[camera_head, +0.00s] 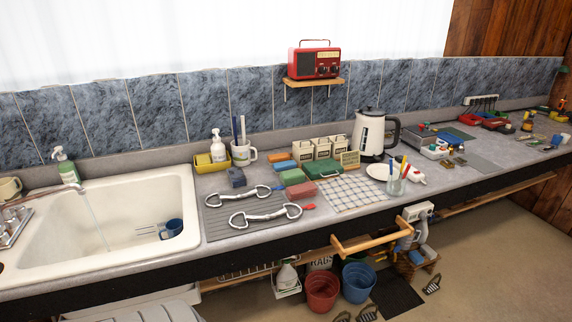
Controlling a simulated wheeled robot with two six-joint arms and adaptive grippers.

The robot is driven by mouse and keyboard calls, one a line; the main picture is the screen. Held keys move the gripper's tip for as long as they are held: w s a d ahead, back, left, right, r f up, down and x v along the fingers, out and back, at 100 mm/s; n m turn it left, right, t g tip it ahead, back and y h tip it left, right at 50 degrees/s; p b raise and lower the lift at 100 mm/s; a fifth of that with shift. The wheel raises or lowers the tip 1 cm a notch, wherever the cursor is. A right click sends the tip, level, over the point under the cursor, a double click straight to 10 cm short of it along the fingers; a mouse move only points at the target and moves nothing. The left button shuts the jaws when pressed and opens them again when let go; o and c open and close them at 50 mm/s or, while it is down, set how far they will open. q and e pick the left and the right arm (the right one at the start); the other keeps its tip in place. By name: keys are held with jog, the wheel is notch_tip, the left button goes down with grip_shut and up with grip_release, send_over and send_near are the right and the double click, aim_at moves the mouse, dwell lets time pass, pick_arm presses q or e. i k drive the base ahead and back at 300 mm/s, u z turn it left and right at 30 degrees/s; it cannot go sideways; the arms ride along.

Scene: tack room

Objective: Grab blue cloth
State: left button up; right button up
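A small dark blue, folded-looking item (236,177) sits on the counter at the back left corner of the grey ribbed mat, just right of the sink. It looks like the blue cloth, but it is too small to be sure of the material. A flat blue piece (285,166) lies farther right beside an orange one, and I cannot tell if it is cloth or a sponge. Neither of my grippers is in view.
Two metal bits (264,215) lie on the ribbed mat (217,222). A white mug (243,154) with brushes and a yellow caddy (210,162) stand behind the blue item. The sink (60,235) holds a blue mug (172,228). A white kettle (370,132) stands right.

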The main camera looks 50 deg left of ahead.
aim_at(236, 175)
jog(key=u, duration=0.2)
jog(key=i, duration=0.95)
jog(key=u, duration=0.65)
